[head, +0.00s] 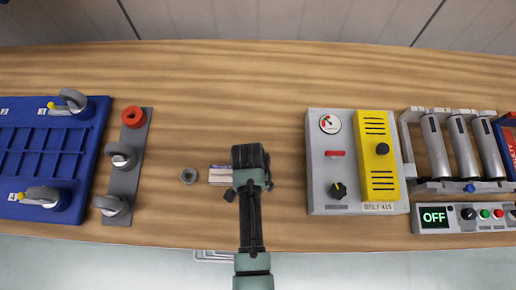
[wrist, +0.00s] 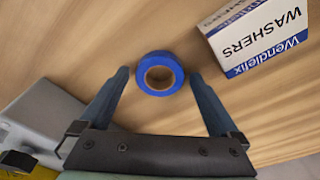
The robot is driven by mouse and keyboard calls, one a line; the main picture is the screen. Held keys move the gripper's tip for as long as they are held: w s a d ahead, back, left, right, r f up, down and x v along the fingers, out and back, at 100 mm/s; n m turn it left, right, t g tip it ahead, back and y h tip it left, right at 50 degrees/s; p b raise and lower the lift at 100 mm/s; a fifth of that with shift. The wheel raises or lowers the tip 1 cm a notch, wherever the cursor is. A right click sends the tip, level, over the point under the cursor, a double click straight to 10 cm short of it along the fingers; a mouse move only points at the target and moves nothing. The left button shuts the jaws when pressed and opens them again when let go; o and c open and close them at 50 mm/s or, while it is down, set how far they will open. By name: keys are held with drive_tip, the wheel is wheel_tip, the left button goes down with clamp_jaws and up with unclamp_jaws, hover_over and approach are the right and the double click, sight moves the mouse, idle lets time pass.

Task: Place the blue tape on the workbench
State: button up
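The blue tape (wrist: 143,84) is a flat ring with a brown core, seen in the wrist view. It appears to lie flat on the wooden workbench (head: 220,75). My gripper (wrist: 159,76) is open, with one finger on each side of the tape and a visible gap between each finger and the roll. In the head view my gripper (head: 250,160) is over the middle of the workbench, near its front edge, and the tape is hidden behind it.
A white and blue washers box (head: 220,176) stands close to my gripper; it also shows in the wrist view (wrist: 262,42). A grey and yellow control panel (head: 330,175) is to the right. The back of the workbench is clear.

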drive_tip(key=shift+r, duration=0.1)
wheel_tip(320, 180, up, 12)
drive_tip(key=s+a, duration=0.1)
drive_tip(key=w+r+n+t, duration=0.3)
drive_tip(key=w+r+t, duration=0.5)
drive_tip(key=w+r, duration=0.85)
wheel_tip(320, 180, up, 19)
drive_tip(key=w+n+t+y, duration=0.1)
drive_tip(key=w+n+t, duration=0.15)
drive_tip(key=t, duration=0.35)
drive_tip(key=s+r+n+t, duration=0.1)
drive_tip(key=s+r+t, duration=0.3)
drive_tip(key=r, duration=0.6)
drive_tip(key=s+d+r+n+t, duration=0.1)
drive_tip(key=s+r+t, duration=0.3)
drive_tip(key=r, duration=0.6)
drive_tip(key=s+r+n+t, duration=0.1)
drive_tip(key=s+r+t, duration=0.3)
drive_tip(key=r, duration=0.7)
drive_tip(key=shift+s+d, duration=0.35)
drive_tip(key=shift+s, duration=0.65)
wheel_tip(320, 180, down, 4)
drive_tip(key=b, duration=0.3)
drive_tip(key=shift+r, duration=0.25)
